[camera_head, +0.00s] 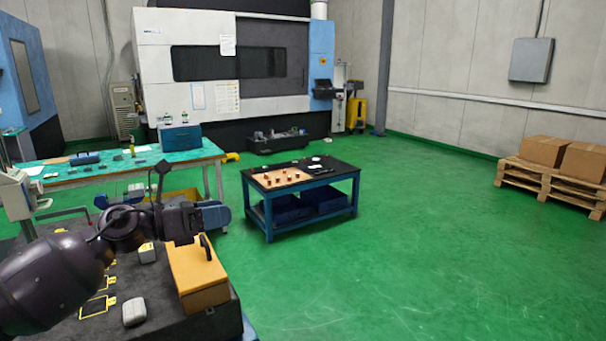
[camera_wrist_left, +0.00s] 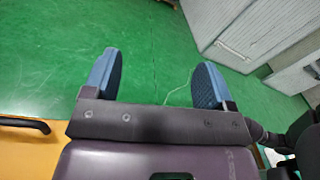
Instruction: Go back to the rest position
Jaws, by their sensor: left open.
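My left arm comes in from the left over the dark tabletop in the head view. My left gripper (camera_head: 216,215) is above the tabletop's far side, just behind the orange-yellow box with a dark handle. In the left wrist view the two blue fingers of the gripper (camera_wrist_left: 154,80) stand wide apart with nothing between them, only green floor beyond. My right gripper is in neither view.
The orange-yellow box (camera_head: 198,283) stands on the dark table (camera_head: 165,290), with a small grey-white object (camera_head: 134,311) near it. A blue workbench (camera_head: 300,181) with small parts stands ahead. Boxes on a pallet (camera_head: 550,182) are at right. Green floor between is clear.

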